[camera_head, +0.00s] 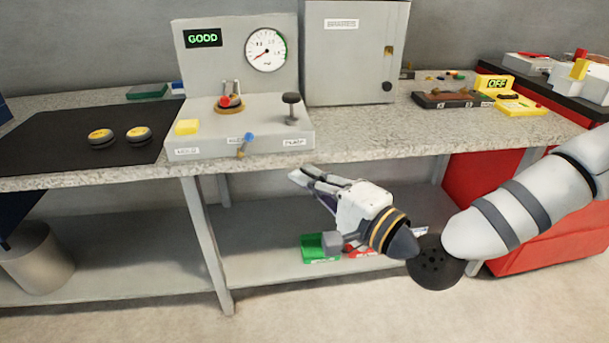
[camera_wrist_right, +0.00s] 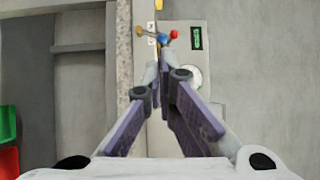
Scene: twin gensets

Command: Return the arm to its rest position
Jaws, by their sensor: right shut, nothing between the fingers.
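My right gripper (camera_head: 308,177) hangs in front of the bench's front edge, below the test stand. Its arm comes in from the right. Its fingers are shut with nothing between them; in the right wrist view the fingertips (camera_wrist_right: 165,72) meet in front of the test stand (camera_wrist_right: 185,60). The test stand (camera_head: 240,140) on the bench has a green "GOOD" display, a round gauge (camera_head: 266,50), a red knob (camera_head: 224,101), a blue-tipped lever (camera_head: 247,141), a black knob and a yellow button (camera_head: 187,127). My left gripper does not show.
The grey stone-topped bench (camera_head: 370,135) runs across the view. A black mat (camera_head: 60,145) with two yellow-topped discs lies at the left. A grey "SPARES" cabinet (camera_head: 350,65) stands at the back. Green and red bins (camera_head: 318,248) sit on the lower shelf. A red cabinet (camera_head: 530,235) is at the right.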

